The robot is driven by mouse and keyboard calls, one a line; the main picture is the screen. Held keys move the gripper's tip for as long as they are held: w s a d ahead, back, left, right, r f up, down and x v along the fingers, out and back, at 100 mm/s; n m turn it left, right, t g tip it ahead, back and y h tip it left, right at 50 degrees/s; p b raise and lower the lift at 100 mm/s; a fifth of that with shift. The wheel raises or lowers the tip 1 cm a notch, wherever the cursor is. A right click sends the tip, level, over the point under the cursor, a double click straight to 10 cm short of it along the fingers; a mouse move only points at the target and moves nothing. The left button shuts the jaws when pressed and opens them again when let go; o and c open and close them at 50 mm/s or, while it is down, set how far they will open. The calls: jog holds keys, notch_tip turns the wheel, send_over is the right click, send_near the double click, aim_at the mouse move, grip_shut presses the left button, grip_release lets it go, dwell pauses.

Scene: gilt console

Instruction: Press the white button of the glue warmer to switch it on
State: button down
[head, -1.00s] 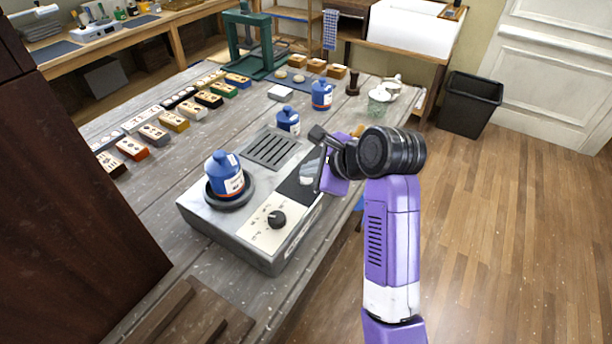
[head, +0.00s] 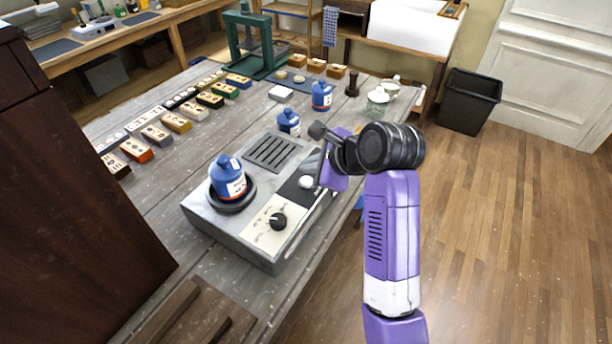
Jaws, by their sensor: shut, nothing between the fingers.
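The glue warmer (head: 232,228) is a grey box near the front edge of the bench. It has a vented grille, a black knob (head: 278,221) on a cream panel, and a round well holding a blue bottle (head: 228,178). The white button (head: 306,182) shows as a pale round spot on the dark strip at its right side. My gripper (head: 319,183) is shut and empty, close beside the button at the warmer's right end. My wrist partly covers this area, and I cannot tell whether the fingertips touch the button.
Another blue bottle (head: 289,122) stands just behind the warmer, and one more (head: 321,96) is farther back. Rows of small boxes (head: 176,122) line the bench's left side. A dark cabinet (head: 70,220) stands at the near left. The floor to the right is open.

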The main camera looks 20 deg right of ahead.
notch_tip(320, 180, up, 5)
jog(key=p, duration=0.4)
dwell(0.5)
notch_tip(320, 180, up, 7)
jog(key=n+t+h, duration=0.2)
jog(key=n+t, duration=0.3)
jog(key=n, duration=0.1)
send_over(310, 182)
jog(key=w+d, duration=0.3)
jog(key=s+a+f+n+b, duration=0.1)
jog(key=s+f+n, duration=0.4)
jog(key=s, duration=1)
jog(key=s+a+f+n+b, duration=0.1)
jog(key=s+f+n+b, duration=0.2)
jog(key=s, duration=1.2)
jog(key=s+a+f+n+t+b, duration=0.1)
jog(key=s+f+n+b, duration=0.2)
jog(key=s+f+n, duration=0.6)
jog(key=s, duration=0.6)
jog(key=shift+s+a+f+h, duration=0.2)
jog(key=shift+s+a+h, duration=0.05)
jog(key=shift+s+h, duration=0.15)
